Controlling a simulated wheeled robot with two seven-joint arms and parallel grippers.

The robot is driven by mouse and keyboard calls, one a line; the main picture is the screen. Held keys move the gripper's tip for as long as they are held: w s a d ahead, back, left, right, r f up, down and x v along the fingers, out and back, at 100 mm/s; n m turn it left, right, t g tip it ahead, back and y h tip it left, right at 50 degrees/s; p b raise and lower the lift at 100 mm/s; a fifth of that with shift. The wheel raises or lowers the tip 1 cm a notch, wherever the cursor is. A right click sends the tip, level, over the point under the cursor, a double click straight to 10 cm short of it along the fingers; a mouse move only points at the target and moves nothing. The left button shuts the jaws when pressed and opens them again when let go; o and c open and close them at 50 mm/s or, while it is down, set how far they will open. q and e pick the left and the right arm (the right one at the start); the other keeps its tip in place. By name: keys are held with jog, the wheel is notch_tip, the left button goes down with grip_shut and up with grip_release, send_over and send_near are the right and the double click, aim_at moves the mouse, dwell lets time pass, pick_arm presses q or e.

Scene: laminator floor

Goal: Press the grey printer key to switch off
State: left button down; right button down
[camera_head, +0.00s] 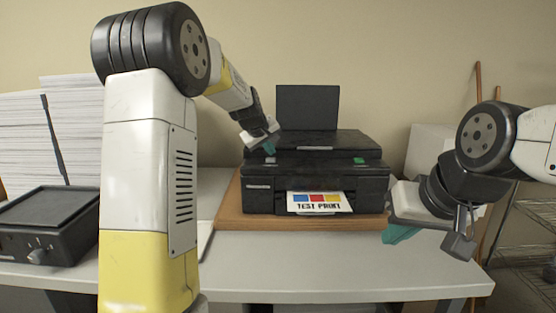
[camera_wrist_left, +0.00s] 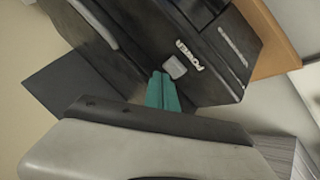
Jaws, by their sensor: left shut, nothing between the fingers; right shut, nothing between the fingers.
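The black printer (camera_head: 262,172) stands on a wooden board, with a printed sheet (camera_head: 320,202) reading TEST PRINT in its front. The grey key (camera_wrist_left: 175,67) lies beside the white word POWER in the left wrist view; it also shows small in the head view (camera_head: 270,160). My left gripper (camera_head: 268,147) is shut and empty, its teal fingertips just above the grey key. In the left wrist view the fingertips (camera_wrist_left: 160,76) appear right beside the key; I cannot tell whether they touch it.
A green key (camera_head: 359,161) sits on the printer's right side. A wooden board (camera_head: 230,214) lies under the printer on the pale table (camera_head: 300,270). A black device with a knob (camera_head: 48,225) and tall paper stacks (camera_head: 20,135) stand left. A wire shelf (camera_head: 535,240) is at right.

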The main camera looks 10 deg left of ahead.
pick_arm(q)
jog(key=shift+r, duration=0.35)
jog(key=shift+r, duration=3)
jog(key=m, duration=0.2)
send_near(270, 160)
jog(key=d+v, duration=0.1)
jog(key=v, duration=0.6)
jog(key=s+m+g, duration=0.1)
jog(key=s+m, duration=0.1)
jog(key=s, duration=0.8)
jog(key=s+f+m, duration=0.1)
jog(key=s+f, duration=0.1)
jog(key=s, duration=0.4)
jog(key=s+d+f+m+g, duration=0.1)
jog(key=s+f, duration=0.2)
jog(key=s, duration=0.2)
jog(key=s+f+m, duration=0.1)
jog(key=s+f, duration=0.1)
jog(key=s, duration=0.4)
jog(key=shift+s+d+f+g, duration=0.25)
jog(key=shift+s+f+g, duration=0.05)
jog(key=shift+s+f, duration=0.1)
